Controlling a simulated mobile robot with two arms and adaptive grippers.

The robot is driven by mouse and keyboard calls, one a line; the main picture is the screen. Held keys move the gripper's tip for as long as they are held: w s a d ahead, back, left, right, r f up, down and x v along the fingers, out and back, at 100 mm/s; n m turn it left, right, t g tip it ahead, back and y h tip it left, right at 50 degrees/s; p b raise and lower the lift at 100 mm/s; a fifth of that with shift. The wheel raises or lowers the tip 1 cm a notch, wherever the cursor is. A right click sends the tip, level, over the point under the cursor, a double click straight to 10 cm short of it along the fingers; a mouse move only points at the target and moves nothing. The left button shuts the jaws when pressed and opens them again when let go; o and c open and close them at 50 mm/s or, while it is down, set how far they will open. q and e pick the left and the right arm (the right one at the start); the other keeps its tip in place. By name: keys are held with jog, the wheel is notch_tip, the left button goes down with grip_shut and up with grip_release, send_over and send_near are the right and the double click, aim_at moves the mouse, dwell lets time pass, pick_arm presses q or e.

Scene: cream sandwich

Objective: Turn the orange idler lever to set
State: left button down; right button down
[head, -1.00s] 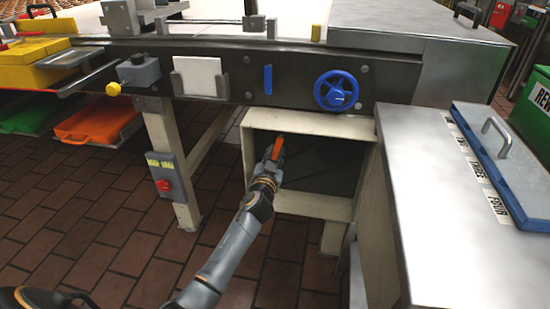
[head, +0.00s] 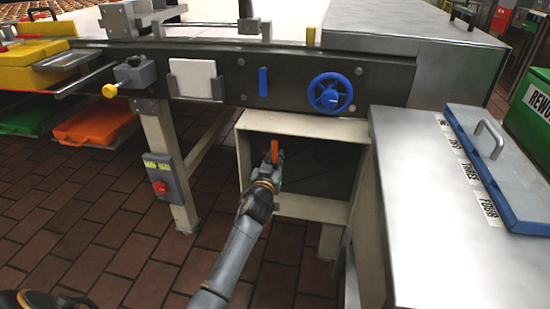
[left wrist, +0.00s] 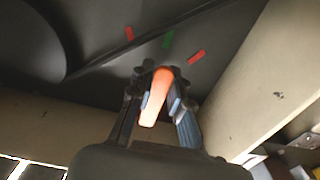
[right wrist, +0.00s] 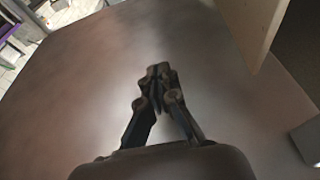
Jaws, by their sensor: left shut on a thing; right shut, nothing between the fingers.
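The orange idler lever (head: 274,150) stands nearly upright inside the open cream-framed bay below the conveyor's side. My left gripper (head: 271,163) is shut on it. In the left wrist view the lever (left wrist: 155,98) lies between the fingers of the left gripper (left wrist: 158,82). A green mark (left wrist: 168,40) sits on the dark panel between two red marks (left wrist: 130,33) (left wrist: 196,57). The lever's far end points roughly toward the green mark; its pivot is hidden. My right gripper (right wrist: 160,80) is shut and empty over a plain brownish surface; it is outside the head view.
The cream frame (head: 243,165) borders the bay closely. Above are a blue handwheel (head: 330,93) and a blue bar (head: 263,81). A grey cabinet (head: 410,190) stands at right, with a blue clipboard-like lid (head: 500,160) on top. A red-button box (head: 165,178) is on the left leg.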

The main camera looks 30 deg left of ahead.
pick_arm(q)
jog(key=shift+f, duration=0.15)
jog(key=c, duration=1.2)
grip_release()
jog(key=v, duration=1.2)
jog(key=shift+s, duration=0.1)
